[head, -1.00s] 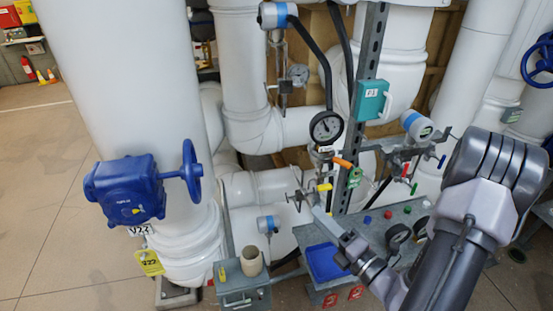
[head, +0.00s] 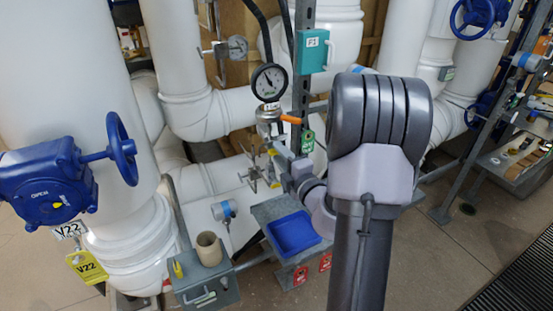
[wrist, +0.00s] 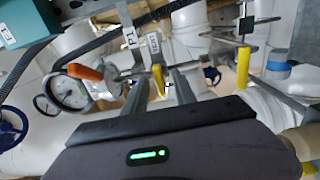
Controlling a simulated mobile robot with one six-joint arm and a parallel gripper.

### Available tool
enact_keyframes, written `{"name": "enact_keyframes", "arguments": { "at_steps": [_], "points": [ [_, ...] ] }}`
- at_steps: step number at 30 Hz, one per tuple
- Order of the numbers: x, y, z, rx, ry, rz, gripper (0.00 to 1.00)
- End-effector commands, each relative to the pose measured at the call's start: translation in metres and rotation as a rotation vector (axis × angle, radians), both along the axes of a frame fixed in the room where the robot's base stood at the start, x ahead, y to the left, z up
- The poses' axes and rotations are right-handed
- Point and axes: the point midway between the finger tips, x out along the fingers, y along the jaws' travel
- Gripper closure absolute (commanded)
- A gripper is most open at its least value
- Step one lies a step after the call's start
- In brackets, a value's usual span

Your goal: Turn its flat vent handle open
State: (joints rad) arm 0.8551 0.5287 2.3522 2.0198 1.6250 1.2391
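A gauge assembly (head: 269,83) stands on a small pipe near the middle of the head view. An orange flat handle (head: 290,119) sticks out to the right below the dial; it also shows left of my gripper in the wrist view (wrist: 85,72). A yellow flat handle (wrist: 158,77) shows in the wrist view near my fingertips, apparently in the gap between them. Another yellow handle (wrist: 243,67) hangs further right. Contact with the yellow handle cannot be told.
A metal post (head: 303,70) with a teal box (head: 313,51) stands just behind the gauge. A blue tray (head: 292,233) lies on a shelf below. A blue valve actuator (head: 48,183) with a V22 tag (head: 87,267) is at left. Large white pipes surround the area.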

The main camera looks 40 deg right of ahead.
Motion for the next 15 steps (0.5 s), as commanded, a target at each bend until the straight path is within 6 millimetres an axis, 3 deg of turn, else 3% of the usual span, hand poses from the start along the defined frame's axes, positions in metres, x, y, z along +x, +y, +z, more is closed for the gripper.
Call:
{"name": "enact_keyframes", "arguments": {
  "at_steps": [6, 14, 15],
  "points": [
    [0.020, -0.005, 0.000, -0.001, 0.000, 0.000, 0.67],
    [0.021, -0.005, 0.000, 0.000, 0.001, -0.001, 0.67],
    [0.021, -0.005, 0.000, 0.000, 0.001, -0.001, 0.71]
  ]
}}
